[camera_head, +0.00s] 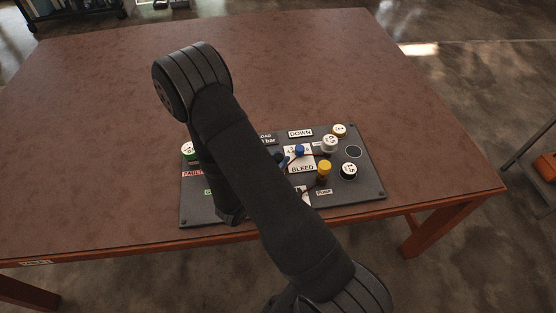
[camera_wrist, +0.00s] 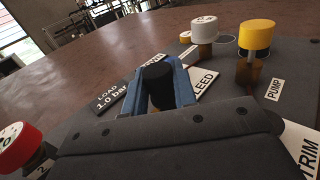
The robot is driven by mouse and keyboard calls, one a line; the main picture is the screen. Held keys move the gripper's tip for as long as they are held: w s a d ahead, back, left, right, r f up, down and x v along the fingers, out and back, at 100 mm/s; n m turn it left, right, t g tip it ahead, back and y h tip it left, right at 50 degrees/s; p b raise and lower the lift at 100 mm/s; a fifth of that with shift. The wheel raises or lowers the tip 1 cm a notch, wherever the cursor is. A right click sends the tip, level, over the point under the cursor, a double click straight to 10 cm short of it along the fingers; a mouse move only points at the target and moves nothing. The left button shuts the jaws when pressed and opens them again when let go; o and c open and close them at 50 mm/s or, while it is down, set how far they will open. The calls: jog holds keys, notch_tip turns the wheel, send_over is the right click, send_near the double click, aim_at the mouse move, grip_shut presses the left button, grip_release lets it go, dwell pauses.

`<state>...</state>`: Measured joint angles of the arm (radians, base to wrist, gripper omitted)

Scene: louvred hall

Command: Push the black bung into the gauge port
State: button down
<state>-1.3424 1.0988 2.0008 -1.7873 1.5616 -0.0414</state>
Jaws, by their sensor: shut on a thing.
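My gripper (camera_wrist: 159,80) shows in the wrist view with its two blue fingers shut on the black bung (camera_wrist: 157,74), one finger on each side. The bung is a short black cylinder, roughly upright between the fingertips; its lower end is hidden by my gripper. In the head view my arm covers most of the gripper and the bung. A dark round spot with a pale ring (camera_head: 353,151) lies at the right of the dark panel (camera_head: 371,184). I cannot tell whether it is the gauge port.
A red cap (camera_wrist: 17,145) stands at the left in the wrist view. The brown table (camera_head: 100,110) is clear around the panel.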

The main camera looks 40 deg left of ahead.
jog(key=shift+f, duration=0.25)
jog(key=shift+f, duration=0.45)
jog(key=c, duration=1.1)
grip_release()
jog(key=shift+s+r, duration=1.75)
jog(key=shift+s, duration=0.05)
